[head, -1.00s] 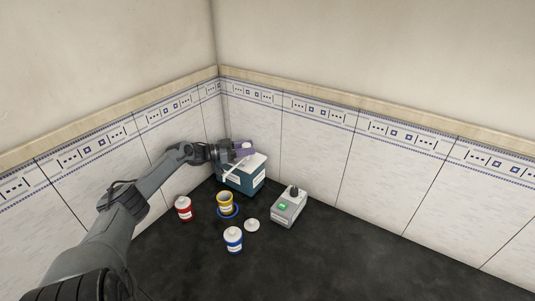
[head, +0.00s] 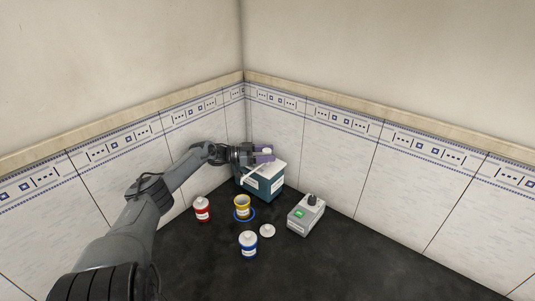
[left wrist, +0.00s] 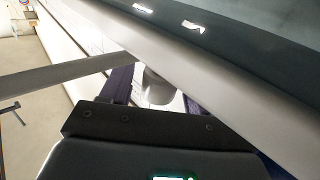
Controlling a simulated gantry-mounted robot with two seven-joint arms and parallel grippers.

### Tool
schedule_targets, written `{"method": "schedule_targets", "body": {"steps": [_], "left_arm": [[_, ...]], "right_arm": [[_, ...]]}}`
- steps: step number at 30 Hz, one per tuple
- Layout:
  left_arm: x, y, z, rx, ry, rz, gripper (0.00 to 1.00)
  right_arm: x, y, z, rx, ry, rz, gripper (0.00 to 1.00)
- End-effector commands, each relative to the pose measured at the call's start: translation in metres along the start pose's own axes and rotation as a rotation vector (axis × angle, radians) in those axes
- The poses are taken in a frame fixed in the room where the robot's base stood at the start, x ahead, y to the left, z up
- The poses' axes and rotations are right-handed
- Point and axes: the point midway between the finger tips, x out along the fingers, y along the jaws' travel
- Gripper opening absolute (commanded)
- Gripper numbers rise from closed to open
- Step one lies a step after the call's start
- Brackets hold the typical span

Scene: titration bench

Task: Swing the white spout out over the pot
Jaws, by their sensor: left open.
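The teal box (head: 264,187) with a white top stands in the back corner. Its white spout (head: 254,173) slants from the top toward the lower left. What looks like the same spout is a pale bar at the left of the left wrist view (left wrist: 60,76). The yellow pot (head: 242,205) stands in front of the box on a blue ring. My left gripper (head: 263,153), with purple fingers, is open over the box top. A white knob (left wrist: 155,88) lies between its fingers in the left wrist view; I cannot tell whether they touch it.
A red-labelled bottle (head: 202,211) stands left of the pot. A blue-labelled bottle (head: 248,246) and a white disc (head: 267,231) are in front. A grey device (head: 305,216) with a green screen is at the right. Tiled walls close in behind the box. The dark bench is clear at front right.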

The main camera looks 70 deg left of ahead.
Motion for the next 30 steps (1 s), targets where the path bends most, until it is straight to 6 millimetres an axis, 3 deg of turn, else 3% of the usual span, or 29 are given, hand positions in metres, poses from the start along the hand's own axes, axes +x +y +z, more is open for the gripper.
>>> {"method": "schedule_targets", "body": {"steps": [7, 13, 21, 30], "left_arm": [[0.000, 0.000, -0.013, 0.000, -0.001, 0.000, 0.61], [0.000, 0.000, -0.047, 0.002, 0.000, 0.001, 0.61], [0.035, 0.037, -0.074, 0.000, 0.004, 0.003, 0.61], [0.067, 0.070, -0.099, 0.001, 0.002, 0.002, 0.61]], "right_arm": [[-0.007, -0.001, -0.003, 0.005, 0.001, -0.004, 0.43], [-0.021, 0.000, -0.007, 0.005, 0.001, -0.004, 0.43], [-0.044, 0.001, -0.015, 0.003, 0.002, -0.003, 0.43], [-0.050, 0.003, -0.016, -0.003, 0.000, 0.003, 0.43]]}}
